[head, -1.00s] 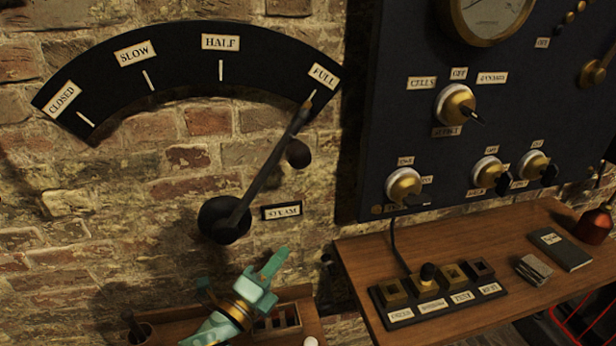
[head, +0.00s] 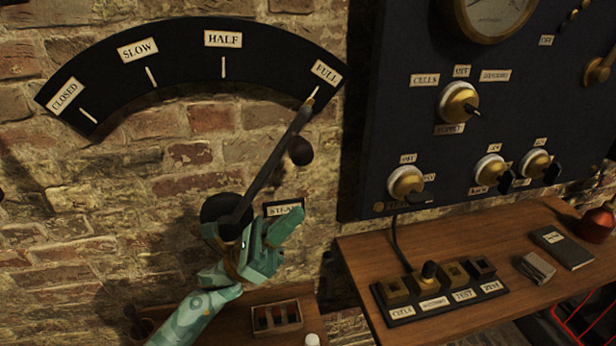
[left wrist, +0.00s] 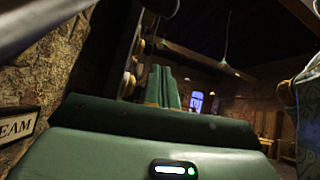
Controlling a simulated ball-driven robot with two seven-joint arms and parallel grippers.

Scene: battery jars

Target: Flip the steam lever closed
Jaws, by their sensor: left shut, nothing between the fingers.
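The steam lever (head: 268,162) is a dark bar on a round hub (head: 222,209). Its tip rests at the FULL mark on the black arc plate (head: 188,75), whose CLOSED label (head: 65,95) is at the left end. A dark round knob (head: 300,151) shows beside the bar's upper part. My left gripper (head: 280,226) is at the hub's lower right, below the bar and in front of the STEAM label (head: 284,208). It is shut and empty. In the left wrist view its green fingers (left wrist: 168,87) show, and the lever cannot be clearly made out. My right gripper is not in view.
A dark control panel (head: 400,140) with several knobs stands right of the arc plate. Below it is a wooden shelf (head: 360,250) with a switch block (head: 440,294) and a dark book (head: 562,247). A small tray (head: 277,316) with slots sits below my gripper.

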